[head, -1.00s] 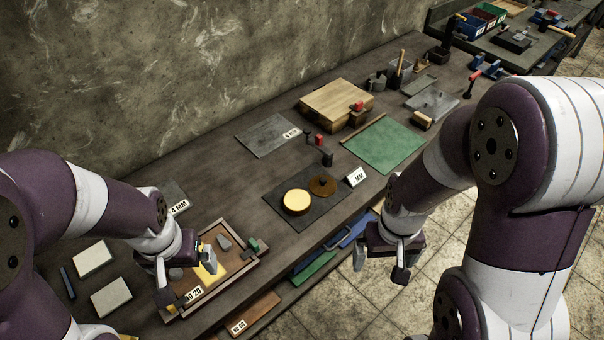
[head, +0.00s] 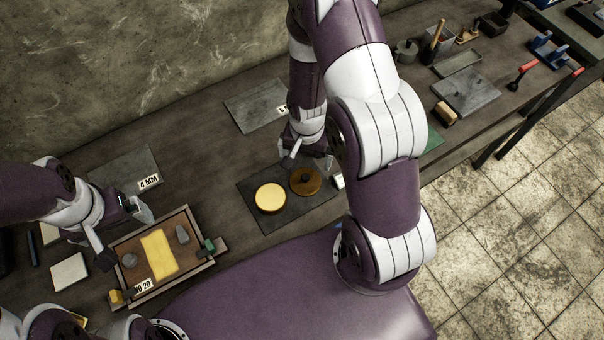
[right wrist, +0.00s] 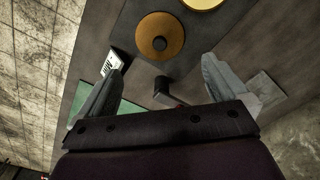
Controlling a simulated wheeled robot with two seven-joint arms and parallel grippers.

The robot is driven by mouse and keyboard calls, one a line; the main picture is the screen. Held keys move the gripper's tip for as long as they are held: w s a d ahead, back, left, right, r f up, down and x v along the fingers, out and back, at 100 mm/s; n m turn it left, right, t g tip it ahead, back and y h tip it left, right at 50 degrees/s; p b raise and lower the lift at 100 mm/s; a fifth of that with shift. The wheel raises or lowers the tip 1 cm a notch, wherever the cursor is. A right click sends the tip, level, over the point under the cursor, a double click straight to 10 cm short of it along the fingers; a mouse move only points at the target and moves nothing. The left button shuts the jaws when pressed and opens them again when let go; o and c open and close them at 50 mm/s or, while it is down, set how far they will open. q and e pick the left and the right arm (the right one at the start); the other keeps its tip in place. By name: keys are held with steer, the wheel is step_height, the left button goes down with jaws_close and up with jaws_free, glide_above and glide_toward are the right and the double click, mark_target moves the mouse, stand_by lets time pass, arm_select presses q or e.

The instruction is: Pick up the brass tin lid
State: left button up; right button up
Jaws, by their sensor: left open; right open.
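The brass tin lid (head: 306,182), a brownish disc with a dark knob in its middle, lies on a dark mat (head: 283,219). A bright yellow round tin (head: 270,198) sits on the mat just left of it. In the right wrist view the lid (right wrist: 152,48) is ahead of the fingertips, and part of the tin (right wrist: 203,3) shows at the top edge. My right gripper (head: 308,164) is open and empty, above and just behind the lid. My left gripper (head: 124,234) is open over the left part of a wooden tray.
A grey plate (head: 252,106) lies behind.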

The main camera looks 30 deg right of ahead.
glide_above(306, 177)
steer(key=w, duration=0.1)
steer(key=f, duration=0.5)
steer(key=shift+w+d+p, duration=0.2)
steer(key=shift+d+p, duration=0.1)
steer(key=f, duration=0.1)
steer(key=s+f+p, duration=0.1)
steer(key=f, duration=0.2)
steer(key=shift+s+a+f+p, duration=0.2)
steer(key=shift+s+a+p, duration=0.05)
steer(key=shift+a+p, duration=0.15)
steer(key=shift+w+f, duration=0.1)
steer(key=shift+f, duration=0.1)
steer(key=shift+w+d+f, duration=0.15)
steer(key=c, duration=0.5)
steer(key=shift+c, duration=1.1)
arm_select(q)
steer(key=shift+w+d+r, duration=0.15)
steer(key=shift+w+r, duration=0.05)
steer(key=shift+r, duration=0.4)
steer(key=shift+w+d+r, duration=0.1)
steer(key=shift+w+r, duration=0.05)
steer(key=shift+r, duration=0.45)
